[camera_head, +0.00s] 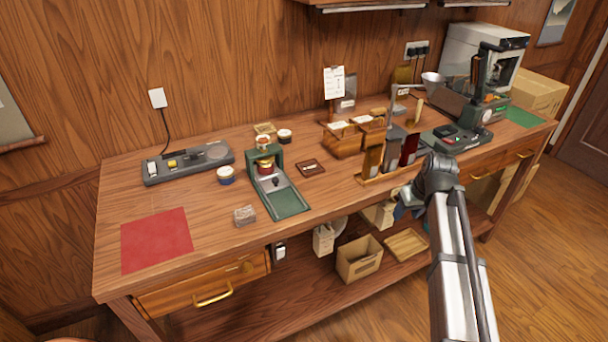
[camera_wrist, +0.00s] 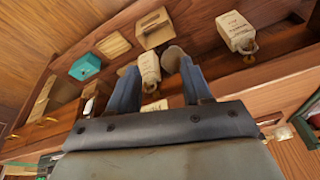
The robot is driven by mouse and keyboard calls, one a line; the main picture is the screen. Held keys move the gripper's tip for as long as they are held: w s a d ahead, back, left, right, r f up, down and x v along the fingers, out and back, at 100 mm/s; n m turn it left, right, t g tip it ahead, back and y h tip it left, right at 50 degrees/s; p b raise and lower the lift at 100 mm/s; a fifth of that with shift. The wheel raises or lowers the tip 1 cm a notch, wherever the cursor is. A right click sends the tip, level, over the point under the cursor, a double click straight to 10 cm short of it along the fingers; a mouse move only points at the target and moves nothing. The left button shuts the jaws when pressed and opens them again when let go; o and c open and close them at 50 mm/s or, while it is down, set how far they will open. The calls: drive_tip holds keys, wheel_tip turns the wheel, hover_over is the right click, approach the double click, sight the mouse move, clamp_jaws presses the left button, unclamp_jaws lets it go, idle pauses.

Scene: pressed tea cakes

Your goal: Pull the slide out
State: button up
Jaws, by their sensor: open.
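A small green press (camera_head: 274,176) stands mid-table, with an upright frame at its back holding a dark red round part. Its low green slide (camera_head: 289,203) reaches toward the table's front edge, with a small dark knob on a grey plate. I cannot tell how far the slide is out. My gripper (camera_head: 402,207) is open and empty at the front edge, to the right of the press and apart from it. In the wrist view my two blue-grey fingers (camera_wrist: 160,75) are spread, facing the lower shelf. A green edge at the right of that view may be the press.
A wooden rack with upright tools (camera_head: 390,168) stands close behind my gripper. A small grey block (camera_head: 245,215) lies left of the slide; a red mat (camera_head: 156,240) is farther left. Paper bags and an open box (camera_head: 359,260) sit on the shelf below. Bare table lies around the slide's front.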

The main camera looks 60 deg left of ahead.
drive_tip(key=s+a+r+n, duration=0.4)
drive_tip(key=s+a+r, duration=0.5)
drive_tip(key=s+a, duration=0.45)
drive_tip(key=n+g+y, duration=0.1)
drive_tip(key=n+g, duration=0.1)
drive_tip(key=n, duration=0.1)
approach(275, 179)
drive_tip(key=x, duration=0.7)
drive_tip(key=shift+a+f, duration=0.1)
drive_tip(key=shift+f, duration=0.3)
clamp_jaws()
